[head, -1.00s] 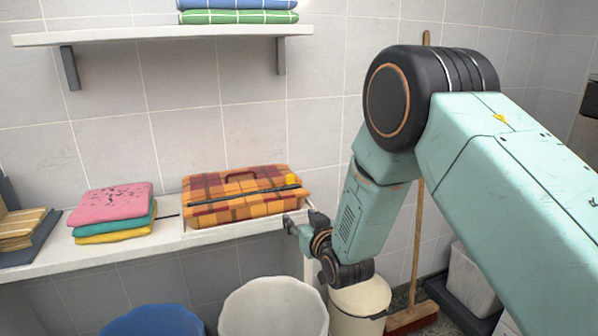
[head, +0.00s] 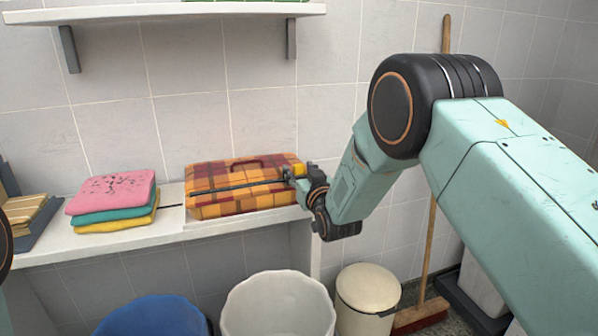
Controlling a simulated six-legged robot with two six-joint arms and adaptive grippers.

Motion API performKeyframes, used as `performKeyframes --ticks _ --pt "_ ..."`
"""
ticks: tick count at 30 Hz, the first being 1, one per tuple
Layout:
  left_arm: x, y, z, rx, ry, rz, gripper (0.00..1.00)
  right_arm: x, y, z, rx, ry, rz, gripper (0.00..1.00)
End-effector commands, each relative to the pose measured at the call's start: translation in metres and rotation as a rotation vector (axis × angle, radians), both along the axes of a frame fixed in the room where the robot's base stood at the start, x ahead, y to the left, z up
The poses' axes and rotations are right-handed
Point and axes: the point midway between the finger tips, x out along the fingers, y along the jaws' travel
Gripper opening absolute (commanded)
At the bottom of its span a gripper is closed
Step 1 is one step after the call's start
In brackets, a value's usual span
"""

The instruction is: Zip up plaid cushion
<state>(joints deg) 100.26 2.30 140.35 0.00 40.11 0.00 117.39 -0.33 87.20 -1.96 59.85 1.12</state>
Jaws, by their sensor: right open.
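The plaid cushion (head: 232,200) is an orange, red and yellow checked block on the white shelf. A dark zip line (head: 235,187) runs along its front side, and a yellow pull tab (head: 298,169) sits at the right end. My right gripper (head: 290,174) is at that right end, open, with its fingers close to the tab. I cannot tell whether they touch it. A dark round part of my left arm shows at the left edge, but the left gripper is out of view.
Folded pink, teal and yellow towels (head: 112,198) lie left of the cushion on the shelf (head: 165,232). A blue bin (head: 152,318), a white bin (head: 278,305) and a cream lidded bin (head: 368,290) stand below. A broom (head: 430,240) leans on the wall behind my right arm.

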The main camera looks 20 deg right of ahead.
Motion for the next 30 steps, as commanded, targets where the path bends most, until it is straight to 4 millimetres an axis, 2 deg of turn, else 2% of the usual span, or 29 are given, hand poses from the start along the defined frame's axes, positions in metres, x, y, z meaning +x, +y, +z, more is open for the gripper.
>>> performKeyframes --ticks 6,15,30 --pt "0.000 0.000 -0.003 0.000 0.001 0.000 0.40 0.015 -0.001 0.000 0.000 0.001 -0.001 0.49" --pt "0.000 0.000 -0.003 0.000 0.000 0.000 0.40 0.017 -0.002 0.000 0.001 0.000 -0.001 0.49" --pt "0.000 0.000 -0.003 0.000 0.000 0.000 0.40 0.017 -0.002 0.000 0.000 0.001 -0.001 0.07"
